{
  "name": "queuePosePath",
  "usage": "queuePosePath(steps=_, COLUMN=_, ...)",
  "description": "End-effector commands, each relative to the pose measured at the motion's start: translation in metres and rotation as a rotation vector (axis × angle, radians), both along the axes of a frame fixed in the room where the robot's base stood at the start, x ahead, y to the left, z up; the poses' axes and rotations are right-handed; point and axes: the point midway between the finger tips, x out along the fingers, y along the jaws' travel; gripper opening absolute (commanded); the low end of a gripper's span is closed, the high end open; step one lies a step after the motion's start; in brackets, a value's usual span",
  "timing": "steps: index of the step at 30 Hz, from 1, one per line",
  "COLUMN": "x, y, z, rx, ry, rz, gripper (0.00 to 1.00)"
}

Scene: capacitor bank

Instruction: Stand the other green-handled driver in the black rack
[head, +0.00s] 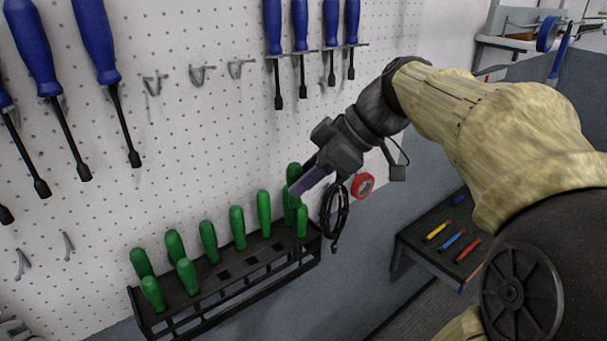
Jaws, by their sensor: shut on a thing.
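The black rack (222,308) is fixed low on the white pegboard, with several green-handled drivers standing in it, such as one at the left end (141,262) and one near the right (264,212). My gripper (297,186) is over the rack's right end, its purplish fingers shut on a green-handled driver (293,171). The held driver looks upright, and its handle is partly hidden behind the fingers. Another green handle (302,221) stands just below it at the rack's right end. I cannot see the held driver's shaft or tell whether its tip is in a slot.
Empty square slots show in the rack's front row. Large blue-handled drivers (35,50) hang at left and smaller ones (301,25) above. A black cable coil (335,212) and red tape roll (363,186) hang right of the rack. A dark shelf (425,262) holds colored tools.

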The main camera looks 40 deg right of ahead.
Motion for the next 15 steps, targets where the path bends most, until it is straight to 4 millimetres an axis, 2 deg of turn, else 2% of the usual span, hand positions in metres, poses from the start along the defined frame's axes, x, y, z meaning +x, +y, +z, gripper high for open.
queuePosePath(steps=15, x=0.018, y=0.002, z=-0.002, rx=-0.001, ry=0.001, rz=0.004, gripper=0.0)
